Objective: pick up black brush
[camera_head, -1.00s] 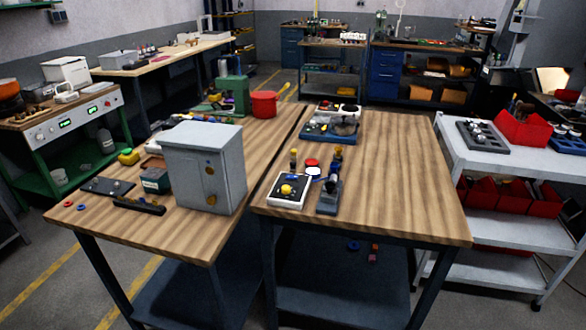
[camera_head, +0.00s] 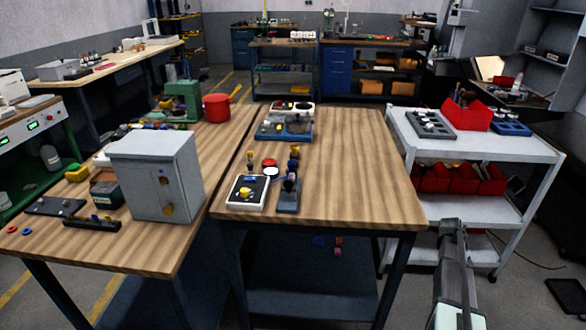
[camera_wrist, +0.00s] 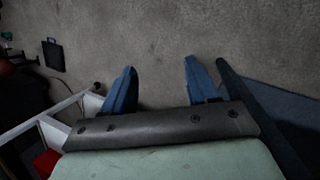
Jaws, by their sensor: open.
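A long, low black object that looks like the black brush (camera_head: 92,224) lies near the front edge of the left wooden table, left of the grey metal box. It is small in the head view, so its bristles cannot be made out. My gripper (camera_wrist: 160,82) is open and empty in the wrist view, its two blue fingers apart above bare grey floor. My arm shows at the lower right of the head view, beside the white cart and far from the black object. The black object is not in the wrist view.
The grey box (camera_head: 154,177) stands right of the black object. A dark flat plate (camera_head: 55,206) and a dark green box (camera_head: 106,193) lie close by. A white multimeter (camera_head: 248,192) is on the right table (camera_head: 350,185), whose right half is clear. The white cart (camera_head: 477,147) holds red bins.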

